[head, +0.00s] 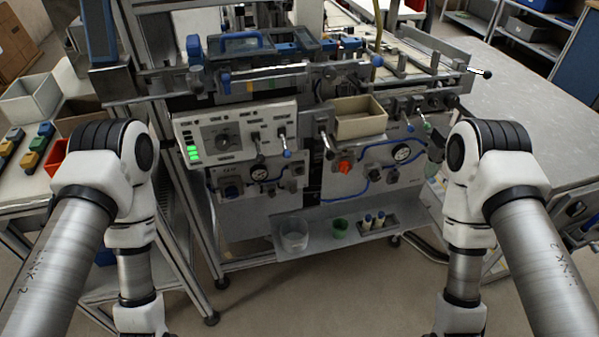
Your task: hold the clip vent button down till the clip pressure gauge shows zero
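Two round dial gauges show on the machine front: a left gauge (259,173) on the panel under the control box, and a right gauge (402,153) on the panel to its right. I cannot tell which is the clip pressure gauge, and both needles are too small to read. A red knob (345,167) sits left of the right gauge. I cannot single out the clip vent button; the labels are unreadable. Both my arms hang down on either side, and their grippers are outside the head view.
A control box (237,137) with lit green lamps and levers is at the left. A beige bin (359,118) is mounted right of it. A low shelf (325,255) holds a clear tub (294,235), a green cup (340,228) and small bottles. Floor in front is clear.

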